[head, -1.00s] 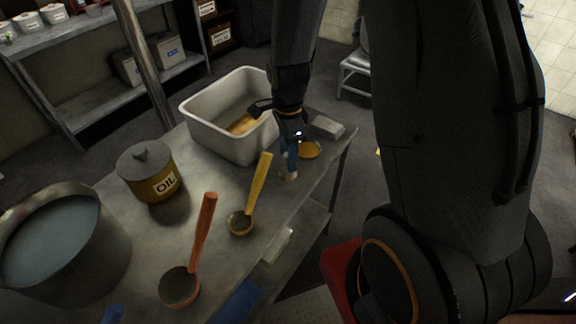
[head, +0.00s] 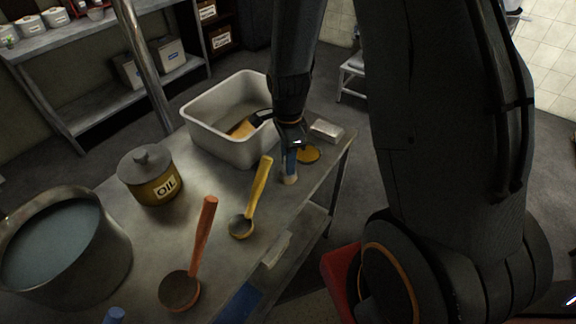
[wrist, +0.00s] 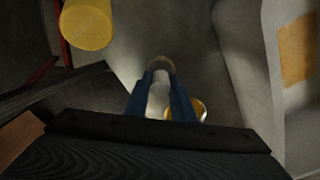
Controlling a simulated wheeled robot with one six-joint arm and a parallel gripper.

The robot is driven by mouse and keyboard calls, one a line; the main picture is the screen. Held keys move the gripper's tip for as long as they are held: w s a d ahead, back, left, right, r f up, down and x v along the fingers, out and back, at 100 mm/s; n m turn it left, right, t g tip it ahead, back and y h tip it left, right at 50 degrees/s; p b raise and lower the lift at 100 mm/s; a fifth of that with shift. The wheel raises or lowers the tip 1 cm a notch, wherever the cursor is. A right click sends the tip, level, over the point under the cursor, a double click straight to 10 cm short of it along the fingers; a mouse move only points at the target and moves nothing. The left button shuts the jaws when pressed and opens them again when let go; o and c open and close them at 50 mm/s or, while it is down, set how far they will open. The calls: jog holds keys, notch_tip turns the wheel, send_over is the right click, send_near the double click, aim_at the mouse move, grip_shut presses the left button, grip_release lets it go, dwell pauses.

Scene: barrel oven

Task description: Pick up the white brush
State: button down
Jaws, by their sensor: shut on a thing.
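My gripper (head: 290,168) points down over the right part of the steel table, its blue fingers closed around a pale, whitish thing that I take for the white brush (head: 290,180). In the head view only its small pale lower end shows below the fingers. In the wrist view the brush (wrist: 159,90) shows as a pale shaft between the two fingers, with a tan rounded end beyond them. The fingers hide most of it. I cannot tell whether its lower end touches the table.
An oil pot (head: 150,180) and a large pot (head: 105,245) stand left.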

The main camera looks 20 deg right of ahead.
jog(key=shift+r+b, duration=1)
jog(key=shift+r, duration=4)
jog(key=c, duration=2)
grip_release()
jog(key=shift+c, duration=0.2)
jog(key=c, duration=0.4)
